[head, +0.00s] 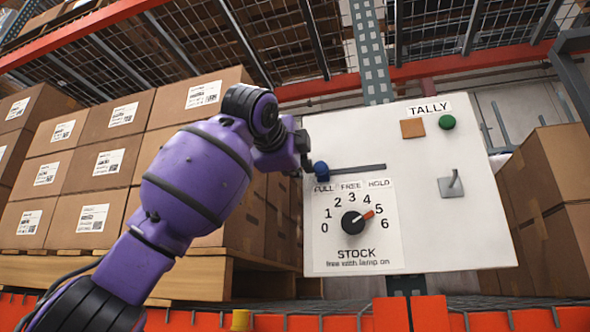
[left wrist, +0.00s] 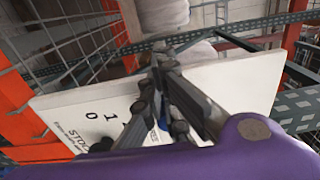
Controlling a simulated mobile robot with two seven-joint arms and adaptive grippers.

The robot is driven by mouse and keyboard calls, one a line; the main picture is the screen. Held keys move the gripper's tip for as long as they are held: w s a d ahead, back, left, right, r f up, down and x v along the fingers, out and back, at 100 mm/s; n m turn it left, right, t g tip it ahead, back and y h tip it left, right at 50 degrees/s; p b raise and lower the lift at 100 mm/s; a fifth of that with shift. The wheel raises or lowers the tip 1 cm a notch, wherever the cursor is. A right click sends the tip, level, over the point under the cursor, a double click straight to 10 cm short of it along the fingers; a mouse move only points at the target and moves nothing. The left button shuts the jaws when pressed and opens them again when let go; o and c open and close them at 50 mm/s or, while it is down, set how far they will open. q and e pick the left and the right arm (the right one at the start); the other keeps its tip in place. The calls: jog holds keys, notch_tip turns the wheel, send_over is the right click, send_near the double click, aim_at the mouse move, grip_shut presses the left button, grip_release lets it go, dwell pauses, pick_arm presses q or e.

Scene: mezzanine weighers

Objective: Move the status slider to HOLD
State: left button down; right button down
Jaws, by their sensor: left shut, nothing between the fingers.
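The status slider is a blue knob (head: 321,169) at the left end of a dark horizontal slot (head: 358,168) on a white panel (head: 360,120). It stands above the FULL label; FREE and HOLD (head: 379,183) lie to its right. My left gripper (head: 306,158) is shut and empty, just left of the blue knob; I cannot tell whether it touches it. In the left wrist view, the dark fingers (left wrist: 160,75) come together before the panel, and a bit of blue (left wrist: 163,121) shows beside them, mostly hidden. My right gripper is not in view.
Below the slot is a STOCK dial (head: 353,222), its orange pointer between 4 and 5. A green button (head: 447,122), an orange-brown square (head: 412,128) and a metal lever (head: 454,185) are on the panel's right. Stacked cartons (head: 105,150) stand behind my left arm.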

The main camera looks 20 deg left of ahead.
pick_arm(q)
jog(key=shift+w, duration=0.3)
jog(key=shift+d, duration=0.15)
